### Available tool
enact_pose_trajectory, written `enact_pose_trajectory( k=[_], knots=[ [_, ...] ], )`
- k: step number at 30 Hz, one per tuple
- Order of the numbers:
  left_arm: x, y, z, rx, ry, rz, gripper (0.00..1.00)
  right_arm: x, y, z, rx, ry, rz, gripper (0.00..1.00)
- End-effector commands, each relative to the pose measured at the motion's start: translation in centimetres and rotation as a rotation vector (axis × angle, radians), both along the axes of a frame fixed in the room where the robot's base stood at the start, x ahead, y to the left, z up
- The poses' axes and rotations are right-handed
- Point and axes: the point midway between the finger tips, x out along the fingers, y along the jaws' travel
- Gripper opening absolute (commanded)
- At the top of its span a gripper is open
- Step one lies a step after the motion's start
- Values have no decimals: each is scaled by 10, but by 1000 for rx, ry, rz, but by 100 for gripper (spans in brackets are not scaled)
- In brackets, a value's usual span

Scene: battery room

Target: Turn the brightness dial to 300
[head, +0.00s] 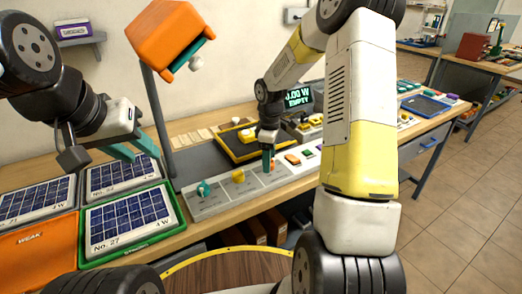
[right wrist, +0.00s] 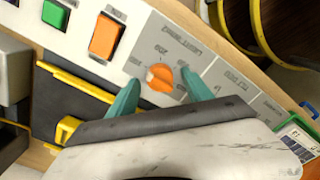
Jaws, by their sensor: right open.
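An orange dial (right wrist: 161,79) sits on a grey labelled plate of the control panel (head: 215,204). A pale mark shows on its left side in the right wrist view; the printing around it is too blurred to read surely. My right gripper (right wrist: 160,80) is open, its teal fingertips on either side of the dial; I cannot tell whether they touch it. In the head view, my right gripper (head: 268,162) points down at the panel and mostly hides this dial. My left gripper (head: 135,148) is open and empty, raised above the solar panels at left.
A teal knob (head: 204,188) and a yellow knob (head: 238,175) sit on the same panel. An orange lamp (head: 170,35) stands over the bench. A display (head: 297,98) reads "0.00 W EMPTY". A green-framed solar panel (head: 128,222) lies at left.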

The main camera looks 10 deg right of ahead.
Motion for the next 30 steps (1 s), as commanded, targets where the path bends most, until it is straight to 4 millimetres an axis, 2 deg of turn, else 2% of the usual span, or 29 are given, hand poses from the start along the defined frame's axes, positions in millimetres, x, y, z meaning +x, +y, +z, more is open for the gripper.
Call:
enact_pose_trajectory(
  k=[10,18,19,30],
  knots=[
    [0,0,0,0,0,0,36,0,0,-5,0,0,-1,57],
    [0,0,0,0,0,0,36,0,0,-5,0,-1,-1,4],
    [0,0,0,0,0,0,36,0,0,-5,0,-1,-1,0],
    [0,0,0,0,0,0,36,0,-1,-5,-2,-1,-64,0]
  ],
)
